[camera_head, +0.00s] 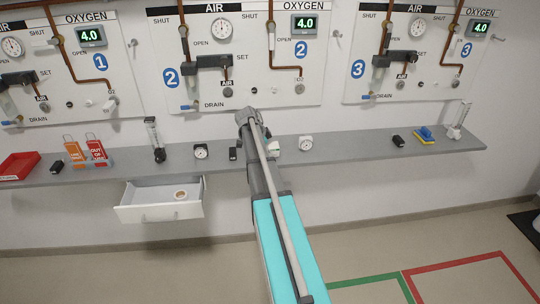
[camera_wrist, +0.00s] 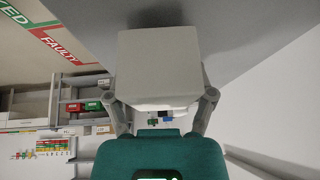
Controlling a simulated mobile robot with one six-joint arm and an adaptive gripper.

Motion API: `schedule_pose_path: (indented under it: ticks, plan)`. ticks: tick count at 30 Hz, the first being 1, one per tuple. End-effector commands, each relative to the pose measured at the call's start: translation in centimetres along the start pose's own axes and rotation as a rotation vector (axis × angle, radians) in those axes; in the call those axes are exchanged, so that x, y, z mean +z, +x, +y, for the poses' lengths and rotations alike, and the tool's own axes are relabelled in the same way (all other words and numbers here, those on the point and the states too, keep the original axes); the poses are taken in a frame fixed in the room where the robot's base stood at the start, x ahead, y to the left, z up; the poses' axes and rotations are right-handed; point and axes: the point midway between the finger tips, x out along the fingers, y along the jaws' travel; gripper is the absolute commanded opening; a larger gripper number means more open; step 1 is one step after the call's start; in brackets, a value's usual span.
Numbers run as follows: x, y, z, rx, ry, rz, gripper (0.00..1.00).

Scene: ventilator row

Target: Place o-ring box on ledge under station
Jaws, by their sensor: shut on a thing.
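A pale grey box (camera_wrist: 160,62), which I take to be the o-ring box, sits between the fingers of my gripper (camera_wrist: 161,98) in the wrist view. The fingers press on its two sides. A grey surface (camera_wrist: 230,25) lies close to the box with a shadow on it; I cannot tell if they touch. In the head view my arm reaches to the grey ledge (camera_head: 345,149) below station 2 (camera_head: 300,84). Station 1 (camera_head: 75,75) is left and station 3 (camera_head: 413,62) right.
The ledge holds a red tray (camera_head: 19,166), orange and red tags (camera_head: 86,150), gauges (camera_head: 201,151) (camera_head: 305,143), flowmeters (camera_head: 155,139) (camera_head: 458,120), small black items (camera_head: 398,141) and a blue-yellow item (camera_head: 425,134). An open drawer (camera_head: 160,201) containing a roll juts out below. Some ledge stretches are bare.

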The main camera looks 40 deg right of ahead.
Motion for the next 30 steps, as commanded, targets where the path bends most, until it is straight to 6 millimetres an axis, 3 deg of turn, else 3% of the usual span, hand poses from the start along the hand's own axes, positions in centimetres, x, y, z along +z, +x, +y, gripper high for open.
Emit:
schedule_pose_path:
  ticks: [16, 17, 21, 30]
  plan:
    - [0.39, 0.77, 0.06, 0.000, 0.000, 0.000, 0.23]
    - [0.40, 0.79, 0.06, 0.000, 0.000, 0.000, 0.72]
    - [0.37, 0.73, 0.06, 0.000, 0.000, 0.000, 0.98]
    - [0.37, 0.72, 0.06, 0.000, 0.000, 0.000, 1.00]
